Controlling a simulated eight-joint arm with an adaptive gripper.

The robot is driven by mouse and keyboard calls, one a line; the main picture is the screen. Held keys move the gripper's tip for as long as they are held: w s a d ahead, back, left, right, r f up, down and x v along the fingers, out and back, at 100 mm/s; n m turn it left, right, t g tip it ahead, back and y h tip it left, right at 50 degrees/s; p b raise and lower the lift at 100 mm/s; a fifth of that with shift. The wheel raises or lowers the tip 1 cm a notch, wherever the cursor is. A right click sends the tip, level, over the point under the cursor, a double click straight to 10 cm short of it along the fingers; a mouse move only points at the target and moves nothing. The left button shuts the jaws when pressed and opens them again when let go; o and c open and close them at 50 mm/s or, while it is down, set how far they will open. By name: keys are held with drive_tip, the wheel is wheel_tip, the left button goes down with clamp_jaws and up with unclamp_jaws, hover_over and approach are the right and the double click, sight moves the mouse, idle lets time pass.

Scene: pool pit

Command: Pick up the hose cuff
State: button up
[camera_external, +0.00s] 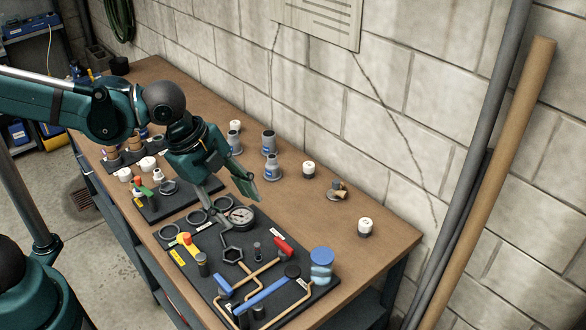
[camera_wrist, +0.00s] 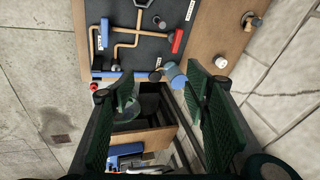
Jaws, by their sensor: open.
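The most likely hose cuff is a blue, stepped cylinder (camera_external: 321,274). It stands at the right corner of the dark board, beside the table top. In the wrist view the blue cylinder (camera_wrist: 174,76) shows between my fingers, beyond their tips and nearer the right one. My gripper (camera_external: 238,203) is above the table near the round gauge, to the upper left of the blue cylinder and apart from it. In the wrist view my gripper (camera_wrist: 160,80) is open wide, with nothing between the pads.
The dark board (camera_external: 189,262) carries copper pipes, a red handle (camera_external: 283,246), blue handles and a round gauge (camera_external: 241,217). Several grey fittings, one of them labelled blue (camera_external: 271,168), and white jars (camera_external: 365,227) stand behind. The block wall (camera_external: 400,110) borders the table. Its front right is bare.

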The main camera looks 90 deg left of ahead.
drive_tip(key=w+a+f+m+g+p, duration=0.1)
drive_tip(key=w+a+m+p, duration=0.3)
drive_tip(key=a, duration=0.7)
drive_tip(key=m+g+h+p, duration=0.1)
drive_tip(key=m+g+p, duration=0.2)
drive_tip(key=m, duration=0.4)
approach(272, 157)
drive_tip(key=f, duration=0.5)
drive_tip(key=shift+w+d+f, duration=0.25)
drive_tip(key=shift+d, duration=0.05)
drive_tip(key=shift+s+a+f, duration=0.2)
drive_tip(key=shift+a+f, duration=0.15)
drive_tip(key=shift+a, duration=0.05)
drive_tip(key=shift+f, duration=0.15)
drive_tip(key=shift+f, duration=1.15)
drive_tip(key=shift+f, duration=0.15)
